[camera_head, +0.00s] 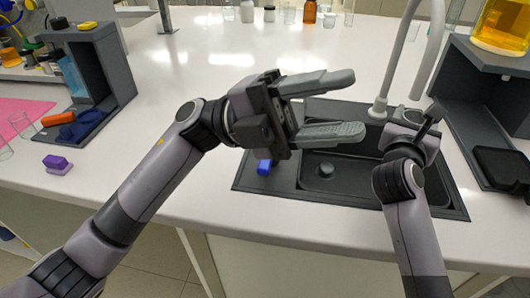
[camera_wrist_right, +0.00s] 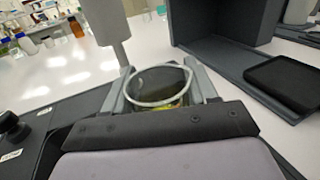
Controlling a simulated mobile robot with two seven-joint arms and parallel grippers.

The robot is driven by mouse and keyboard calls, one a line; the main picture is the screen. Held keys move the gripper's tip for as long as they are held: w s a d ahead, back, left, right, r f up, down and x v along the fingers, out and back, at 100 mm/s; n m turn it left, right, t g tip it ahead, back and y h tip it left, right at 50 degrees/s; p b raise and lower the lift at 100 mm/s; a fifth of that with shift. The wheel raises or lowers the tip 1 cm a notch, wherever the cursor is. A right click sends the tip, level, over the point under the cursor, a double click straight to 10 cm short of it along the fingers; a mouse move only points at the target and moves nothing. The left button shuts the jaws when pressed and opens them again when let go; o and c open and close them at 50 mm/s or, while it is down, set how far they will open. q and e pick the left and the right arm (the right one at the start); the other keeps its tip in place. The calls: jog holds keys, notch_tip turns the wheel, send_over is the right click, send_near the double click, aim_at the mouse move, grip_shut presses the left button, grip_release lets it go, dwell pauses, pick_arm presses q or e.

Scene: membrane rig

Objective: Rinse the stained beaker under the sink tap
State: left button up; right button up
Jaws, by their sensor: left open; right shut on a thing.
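My right gripper (camera_head: 412,120) is by the base of the white tap (camera_head: 397,60), at the sink's back right. In the right wrist view my right gripper (camera_wrist_right: 160,88) is shut on a clear glass beaker, with one finger on each side. The beaker (camera_wrist_right: 157,102) shows its round rim and a yellowish patch low inside; in the head view my wrist mostly hides it. The tap also shows just left of the beaker in the right wrist view (camera_wrist_right: 108,28). My left gripper (camera_head: 327,108) is open and empty above the dark sink (camera_head: 325,172).
A blue item (camera_head: 264,167) lies on the sink's left ledge. A dark shelf unit (camera_head: 480,110) with a yellow-filled vessel (camera_head: 502,25) stands close right of my right gripper. Bottles (camera_head: 309,12) line the back. The white counter (camera_head: 220,60) behind is clear.

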pick_arm(q)
jog(key=w+d+f+m+t+y, duration=0.2)
jog(key=d+f+t+y, duration=0.2)
jog(key=f+y, duration=0.65)
jog(key=w+a+r+n+t+y, duration=0.4)
jog(key=w+a+t+y, duration=0.2)
jog(key=w+a+y, duration=0.45)
jog(key=shift+h, duration=0.4)
notch_tip(320, 180, down, 12)
jog(key=shift+d+r, duration=0.15)
grip_shut()
